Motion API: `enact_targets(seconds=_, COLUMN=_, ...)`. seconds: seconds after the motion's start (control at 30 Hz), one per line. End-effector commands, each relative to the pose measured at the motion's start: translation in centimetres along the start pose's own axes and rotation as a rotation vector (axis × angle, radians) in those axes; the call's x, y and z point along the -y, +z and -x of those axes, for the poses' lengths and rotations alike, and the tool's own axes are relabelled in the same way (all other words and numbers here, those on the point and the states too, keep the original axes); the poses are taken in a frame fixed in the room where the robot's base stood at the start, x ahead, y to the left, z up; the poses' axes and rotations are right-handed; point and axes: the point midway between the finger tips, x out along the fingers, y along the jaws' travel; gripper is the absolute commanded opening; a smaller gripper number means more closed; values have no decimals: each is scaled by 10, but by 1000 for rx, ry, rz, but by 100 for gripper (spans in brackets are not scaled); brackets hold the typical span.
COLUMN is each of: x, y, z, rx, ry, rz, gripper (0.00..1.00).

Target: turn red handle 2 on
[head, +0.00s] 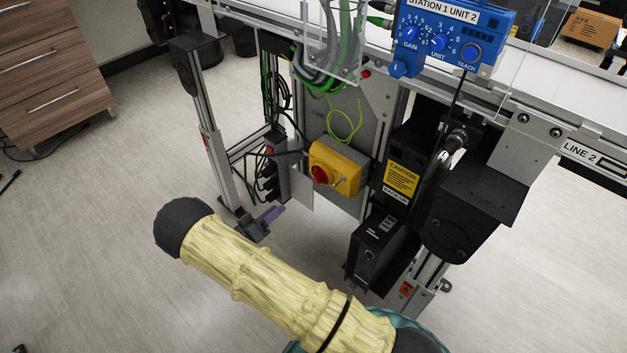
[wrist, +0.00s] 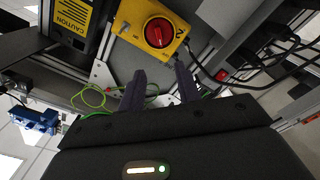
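A red rotary handle (head: 320,175) sits on the front of a yellow switch box (head: 347,176) under the conveyor. In the wrist view the red handle (wrist: 158,31) is at the top centre on the yellow box (wrist: 146,48). My gripper (head: 275,213) is below and left of the box in the head view, partly hidden by my arm. In the wrist view the dark fingers of my gripper (wrist: 160,72) are apart with nothing between them, pointing towards the box, not touching the handle.
A black unit with a yellow caution label (head: 400,181) stands right of the box. Loose green wire (head: 343,121) hangs above it. A metal leg (head: 216,160) and black cables stand to the left. A blue control unit (head: 447,40) is above. Floor (head: 110,200) is open at left.

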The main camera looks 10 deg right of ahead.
Motion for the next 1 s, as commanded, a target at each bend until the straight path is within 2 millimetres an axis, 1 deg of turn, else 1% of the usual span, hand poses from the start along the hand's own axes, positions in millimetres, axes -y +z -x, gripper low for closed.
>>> enact_targets(seconds=0.17, x=-1, y=2, z=-25, rx=5, ry=6, rz=0, gripper=34)
enact_targets(seconds=0.8, x=-1, y=3, z=-138, rx=5, ry=6, rz=-1, gripper=34)
enact_targets(seconds=0.9, x=0, y=3, z=-153, rx=5, ry=5, rz=-1, gripper=34)
enact_targets(seconds=1.0, x=0, y=2, z=-164, rx=4, ry=3, rz=-1, gripper=34)
